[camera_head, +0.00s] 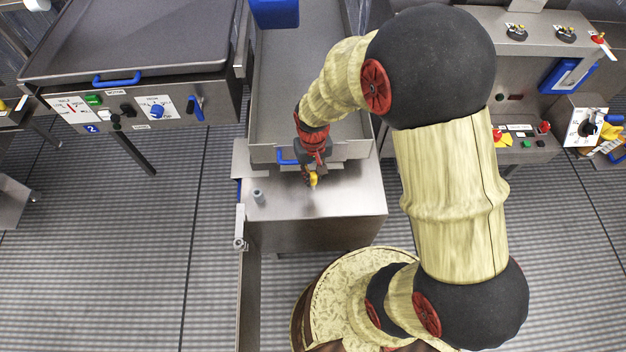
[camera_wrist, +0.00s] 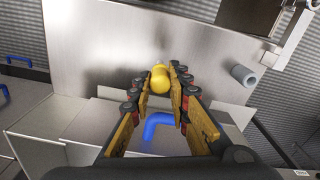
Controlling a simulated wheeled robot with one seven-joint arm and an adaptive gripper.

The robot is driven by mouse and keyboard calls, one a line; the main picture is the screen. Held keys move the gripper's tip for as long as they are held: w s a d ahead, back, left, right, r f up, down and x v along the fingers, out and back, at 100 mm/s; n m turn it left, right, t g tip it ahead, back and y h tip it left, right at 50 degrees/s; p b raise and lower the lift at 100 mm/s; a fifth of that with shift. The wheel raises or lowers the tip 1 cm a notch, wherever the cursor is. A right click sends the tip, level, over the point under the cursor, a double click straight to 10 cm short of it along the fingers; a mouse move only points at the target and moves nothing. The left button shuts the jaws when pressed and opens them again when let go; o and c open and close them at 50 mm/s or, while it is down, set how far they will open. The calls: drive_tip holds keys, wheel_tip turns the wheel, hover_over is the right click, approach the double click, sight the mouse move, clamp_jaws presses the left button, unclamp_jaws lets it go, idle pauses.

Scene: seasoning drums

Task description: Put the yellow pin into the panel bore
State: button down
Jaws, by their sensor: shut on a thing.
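The yellow pin (camera_head: 313,180) is held between the fingers of my gripper (camera_head: 308,173), in front of the steel cabinet. In the wrist view the pin (camera_wrist: 160,79) sits between the two fingertips (camera_wrist: 158,86), its rounded yellow end showing. The steel panel (camera_wrist: 110,45) lies beyond it, and I cannot tell the gap between them. A short grey tube-like fitting (camera_wrist: 243,75) stands on the panel to the right of the pin. In the head view this fitting (camera_head: 258,196) is left of my gripper. I cannot make out for sure whether it is the bore.
A blue handle (camera_head: 287,157) is close beside my gripper, below the long steel trough (camera_head: 290,85). A control box (camera_head: 130,108) with knobs stands at the left. More machines with controls (camera_head: 515,130) stand at the right. Grated floor (camera_head: 165,230) is open at the left.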

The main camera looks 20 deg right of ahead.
drive_tip(key=shift+w+d+f, duration=0.15)
drive_tip(key=shift+w+f, duration=0.15)
drive_tip(key=shift+f, duration=0.15)
drive_tip(key=shift+w+f+b, duration=0.2)
drive_tip(key=shift+f+b, duration=0.9)
drive_tip(key=shift+f, duration=0.5)
drive_tip(key=shift+f, duration=0.1)
drive_tip(key=c, duration=1.7)
unclamp_jaws()
